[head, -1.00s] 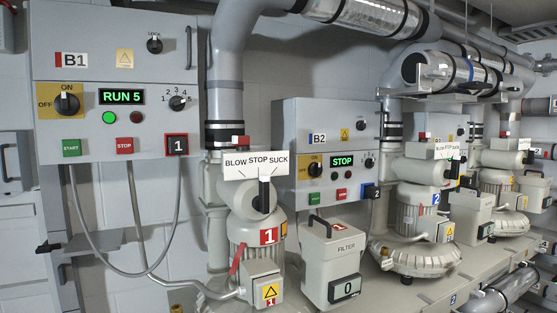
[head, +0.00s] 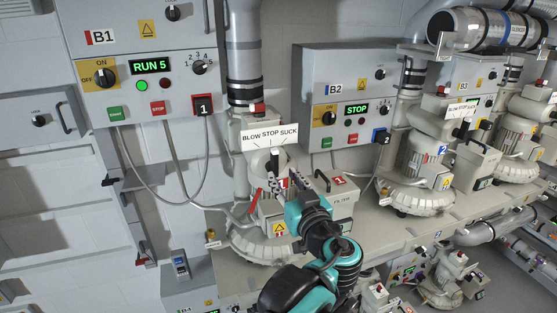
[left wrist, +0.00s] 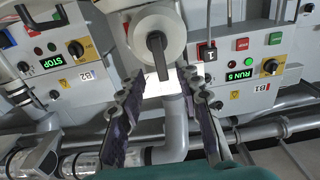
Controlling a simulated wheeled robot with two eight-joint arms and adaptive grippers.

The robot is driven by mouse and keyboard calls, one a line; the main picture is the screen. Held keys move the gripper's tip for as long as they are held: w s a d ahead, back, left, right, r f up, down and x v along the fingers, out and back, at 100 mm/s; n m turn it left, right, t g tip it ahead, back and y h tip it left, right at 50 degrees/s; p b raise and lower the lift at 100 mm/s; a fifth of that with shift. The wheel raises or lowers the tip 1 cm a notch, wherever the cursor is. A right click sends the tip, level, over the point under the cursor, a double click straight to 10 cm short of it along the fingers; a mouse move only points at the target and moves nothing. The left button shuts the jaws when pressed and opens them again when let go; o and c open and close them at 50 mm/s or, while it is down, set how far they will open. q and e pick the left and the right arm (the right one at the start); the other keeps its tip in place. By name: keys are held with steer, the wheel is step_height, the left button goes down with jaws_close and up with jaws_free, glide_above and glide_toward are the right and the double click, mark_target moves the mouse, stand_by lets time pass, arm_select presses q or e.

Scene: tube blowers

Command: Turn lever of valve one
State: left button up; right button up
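Valve one stands under the white BLOW STOP SUCK plate (head: 270,135) in the head view. Its black lever (head: 274,158) points up towards STOP, partly hidden by my left gripper (head: 284,180). In the left wrist view, which is upside down, the lever (left wrist: 157,52) stands out from the round pale valve body (left wrist: 157,32). My left gripper (left wrist: 163,84) is open there, its two dark fingers apart. The lever lies between the fingers' lines, just past the tips, and nothing is held. I cannot tell whether a finger touches it. My right gripper is not in view.
Control box B1 (head: 143,50), reading RUN 5, hangs at the upper left. Box B2 (head: 335,62) reads STOP. The filter box (head: 343,204) stands close to the right of valve one. A drooping cable (head: 150,200) hangs at the left.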

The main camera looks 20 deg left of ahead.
mark_target(276, 166)
arm_select(q)
steer(key=p+x, duration=0.1)
steer(key=x, duration=0.5)
steer(key=shift+w+a, duration=0.1)
jaws_close()
